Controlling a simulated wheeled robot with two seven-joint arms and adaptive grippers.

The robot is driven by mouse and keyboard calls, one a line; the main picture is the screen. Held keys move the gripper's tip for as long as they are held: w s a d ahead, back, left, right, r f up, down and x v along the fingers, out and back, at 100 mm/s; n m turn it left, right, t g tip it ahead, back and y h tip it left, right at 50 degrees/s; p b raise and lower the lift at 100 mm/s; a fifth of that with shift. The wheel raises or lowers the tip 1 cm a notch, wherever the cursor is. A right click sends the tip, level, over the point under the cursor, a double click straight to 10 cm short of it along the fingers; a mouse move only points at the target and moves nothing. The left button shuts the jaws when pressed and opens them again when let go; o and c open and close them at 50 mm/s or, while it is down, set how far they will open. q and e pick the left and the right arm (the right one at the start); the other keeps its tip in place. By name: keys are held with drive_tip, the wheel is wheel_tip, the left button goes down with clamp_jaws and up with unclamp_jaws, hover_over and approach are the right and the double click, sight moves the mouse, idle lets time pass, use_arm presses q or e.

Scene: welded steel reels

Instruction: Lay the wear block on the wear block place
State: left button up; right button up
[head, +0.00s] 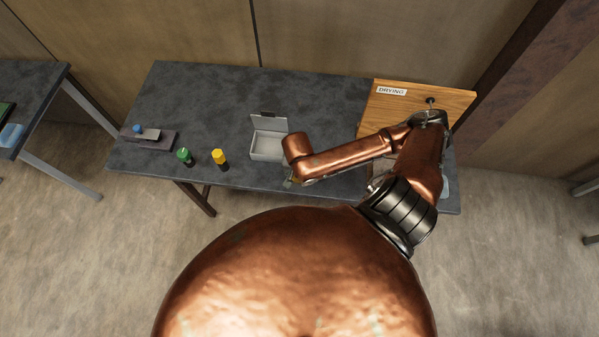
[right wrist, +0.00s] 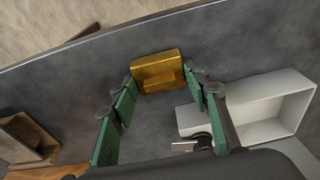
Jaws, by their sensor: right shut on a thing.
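A gold-brown block (right wrist: 158,62), which I take as the wear block, sits between the fingertips of my right gripper (right wrist: 161,84) in the right wrist view. The green fingers are shut on its sides, above or at the dark table top. In the head view my right gripper (head: 291,182) is near the table's front edge, mostly hidden by my arm, and the block cannot be made out there. I cannot tell which spot is the wear block place. My left gripper is not in view.
An open pale box (head: 266,146) stands left of my right gripper; it also shows in the right wrist view (right wrist: 270,108). Green (head: 185,156) and yellow (head: 219,158) items stand farther left, near a dark tray (head: 162,141). A wooden board labelled DRYING (head: 440,103) is at right.

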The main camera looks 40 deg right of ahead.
drive_tip(key=shift+f, duration=0.3)
idle(0.8)
drive_tip(key=o, duration=1.7)
wheel_tip(320, 180, up, 6)
drive_tip(key=p, duration=0.9)
